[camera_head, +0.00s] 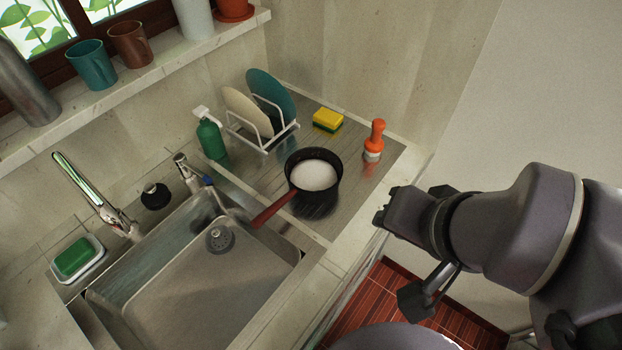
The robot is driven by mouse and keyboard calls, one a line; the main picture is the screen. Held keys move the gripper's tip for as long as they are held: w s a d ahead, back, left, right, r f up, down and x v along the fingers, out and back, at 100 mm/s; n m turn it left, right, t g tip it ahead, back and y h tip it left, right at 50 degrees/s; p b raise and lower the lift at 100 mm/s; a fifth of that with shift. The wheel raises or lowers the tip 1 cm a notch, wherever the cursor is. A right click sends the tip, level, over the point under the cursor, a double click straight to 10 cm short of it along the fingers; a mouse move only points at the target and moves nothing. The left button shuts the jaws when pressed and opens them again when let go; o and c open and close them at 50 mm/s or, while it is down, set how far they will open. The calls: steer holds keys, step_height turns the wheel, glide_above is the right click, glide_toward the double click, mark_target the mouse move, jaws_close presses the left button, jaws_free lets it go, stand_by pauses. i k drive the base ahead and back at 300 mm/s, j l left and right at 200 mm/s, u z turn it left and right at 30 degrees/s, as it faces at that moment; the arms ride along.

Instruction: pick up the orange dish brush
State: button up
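The orange dish brush (375,138) stands upright at the right end of the metal drainboard, its white bristle end down and its orange handle up. Nothing covers it. My gripper (382,217) is at the right of the view, in front of the brush and apart from it, near the counter's front edge. Its fingers are dark and small in the picture, and I cannot tell whether they are open or shut. I see nothing held in it.
A dark saucepan (296,186) with white contents stands left of the brush, its red handle over the sink (190,290). A yellow-green sponge (328,120), a dish rack (263,130) with two plates and a green soap bottle (210,138) stand behind. The wall rises behind the brush.

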mark_target(374, 145)
steer(key=i+l+u, duration=0.35)
steer(key=l+u, duration=0.15)
steer(key=l, duration=0.15)
steer(key=i+l+u, duration=0.25)
steer(key=l+u, duration=0.25)
steer(key=l, duration=0.2)
steer(key=l+u, duration=0.25)
steer(key=l, duration=0.15)
steer(key=i, duration=0.05)
